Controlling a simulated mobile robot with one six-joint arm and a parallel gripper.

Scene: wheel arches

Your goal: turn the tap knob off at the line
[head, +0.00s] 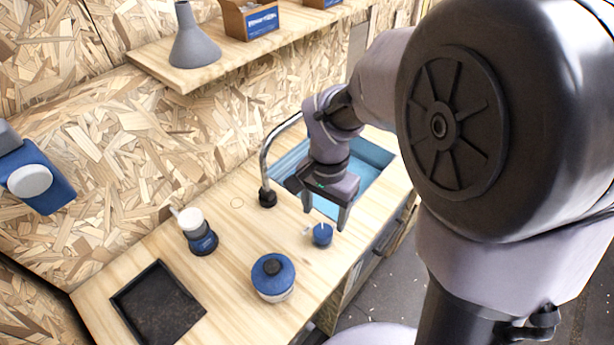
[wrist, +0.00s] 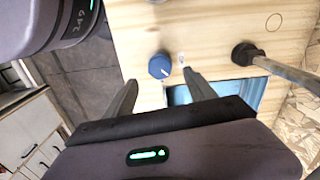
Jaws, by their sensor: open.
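The tap knob (head: 322,234) is a small blue round knob with a pale pointer mark, on the wooden counter in front of the sink. It also shows in the wrist view (wrist: 160,66), beyond my fingertips and between their lines. A small pale mark (wrist: 182,63) is on the wood beside it. My gripper (head: 325,215) is open and empty, pointing down close above the knob and apart from it. The black-based metal tap (head: 268,196) curves over the blue sink (head: 372,152). My arm hides part of the sink.
A blue-lidded jar (head: 273,277), a white-and-blue dispenser (head: 200,235) and a black tray (head: 158,305) stand left of the knob. A shelf (head: 185,78) with a grey funnel (head: 193,43) and boxes is above. The counter's front edge is close to the knob.

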